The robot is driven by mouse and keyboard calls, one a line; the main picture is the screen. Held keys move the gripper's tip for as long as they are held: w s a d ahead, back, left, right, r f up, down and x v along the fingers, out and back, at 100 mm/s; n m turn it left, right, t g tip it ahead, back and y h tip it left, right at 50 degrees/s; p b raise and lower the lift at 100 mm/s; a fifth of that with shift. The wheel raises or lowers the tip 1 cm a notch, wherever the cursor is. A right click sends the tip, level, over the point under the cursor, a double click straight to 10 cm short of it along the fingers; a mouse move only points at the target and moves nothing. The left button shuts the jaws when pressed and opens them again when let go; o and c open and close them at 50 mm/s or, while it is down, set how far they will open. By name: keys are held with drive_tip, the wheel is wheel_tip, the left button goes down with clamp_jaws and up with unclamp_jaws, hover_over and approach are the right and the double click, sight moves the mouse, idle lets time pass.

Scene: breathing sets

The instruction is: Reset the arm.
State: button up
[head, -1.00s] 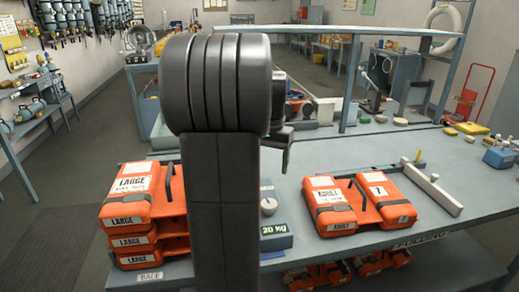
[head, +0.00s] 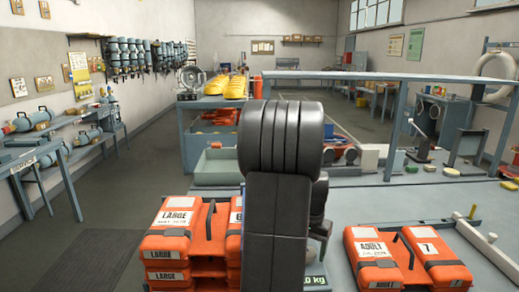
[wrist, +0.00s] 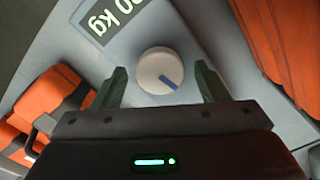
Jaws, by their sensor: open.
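My arm stands upright in the middle of the head view and hides most of my gripper. In the wrist view my gripper (wrist: 162,88) is open and empty, its two dark green fingers apart. A round white knob (wrist: 160,70) with a blue mark shows beyond and between the fingertips. The knob sits on a grey unit with a "20 kg" label (wrist: 112,15). In the head view only a sliver of that label (head: 316,281) shows beside my arm.
Orange cases marked LARGE (head: 178,225) are stacked left of my arm. An orange ADULT case (head: 374,250) lies on the bench to the right. A green-grey bin (head: 214,168) and yellow items (head: 228,87) stand farther back. Dark floor (head: 110,215) is open at the left.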

drive_tip(key=shift+r, duration=0.1)
idle(0.3)
wheel_tip(320, 180, up, 13)
wheel_tip(320, 180, down, 14)
drive_tip(key=shift+r, duration=0.2)
drive_tip(key=shift+r+n, duration=0.15)
drive_tip(key=shift+n, duration=0.25)
drive_tip(key=n+b, duration=0.1)
drive_tip(key=n, duration=0.3)
drive_tip(key=shift+n, duration=0.3)
drive_tip(key=n+b, duration=0.2)
drive_tip(key=n, duration=0.4)
wheel_tip(320, 180, up, 7)
drive_tip(key=shift+f, duration=0.15)
drive_tip(key=shift+r, duration=0.4)
